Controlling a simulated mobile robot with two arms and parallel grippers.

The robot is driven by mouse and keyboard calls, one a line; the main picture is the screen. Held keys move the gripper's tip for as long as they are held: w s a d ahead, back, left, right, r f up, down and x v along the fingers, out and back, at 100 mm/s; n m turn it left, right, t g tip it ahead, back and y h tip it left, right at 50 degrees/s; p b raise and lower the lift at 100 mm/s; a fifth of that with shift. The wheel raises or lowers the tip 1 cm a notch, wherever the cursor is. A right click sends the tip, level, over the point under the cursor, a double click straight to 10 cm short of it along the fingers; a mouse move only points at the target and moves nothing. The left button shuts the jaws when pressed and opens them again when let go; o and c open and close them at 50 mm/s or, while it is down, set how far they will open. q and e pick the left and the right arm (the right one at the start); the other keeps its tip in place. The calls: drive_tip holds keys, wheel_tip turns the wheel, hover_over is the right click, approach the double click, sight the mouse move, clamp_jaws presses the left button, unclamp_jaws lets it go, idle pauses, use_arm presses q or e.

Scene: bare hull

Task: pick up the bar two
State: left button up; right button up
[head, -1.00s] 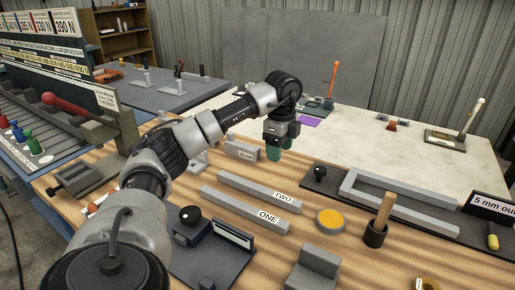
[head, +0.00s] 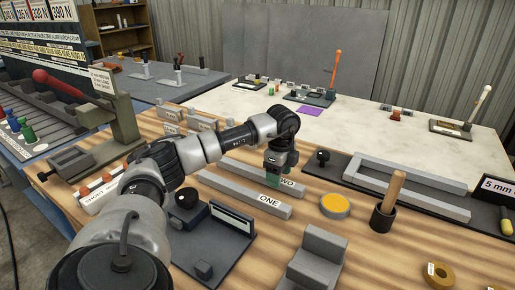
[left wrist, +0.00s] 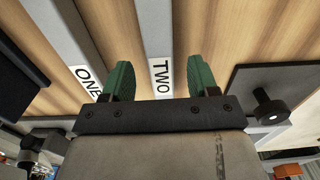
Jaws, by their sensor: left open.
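Bar two (head: 299,191) is a long grey bar lying on the wooden bench, and my left gripper hides part of its label in the head view. In the left wrist view bar two (left wrist: 154,28) runs between the two green fingers, its TWO label near the fingertips. My left gripper (head: 273,179) is open and low over the labelled end of bar two, a finger on each side of it. I cannot tell whether the fingers touch it. Bar one (head: 240,194) lies parallel, nearer; it also shows in the left wrist view (left wrist: 55,28), left of the left finger.
A dark plate with a black knob (head: 322,155) and a grey U-shaped frame (head: 410,187) lies to the right. A yellow disc (head: 335,205), a black cup with a wooden handle (head: 383,217) and a grey stepped block (head: 318,258) stand nearby. A dark fixture (head: 215,240) is in front.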

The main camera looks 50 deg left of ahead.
use_arm(q)
wheel_tip(320, 180, down, 3)
drive_tip(key=shift+r, duration=0.2)
clamp_jaws()
drive_tip(key=shift+r, duration=0.1)
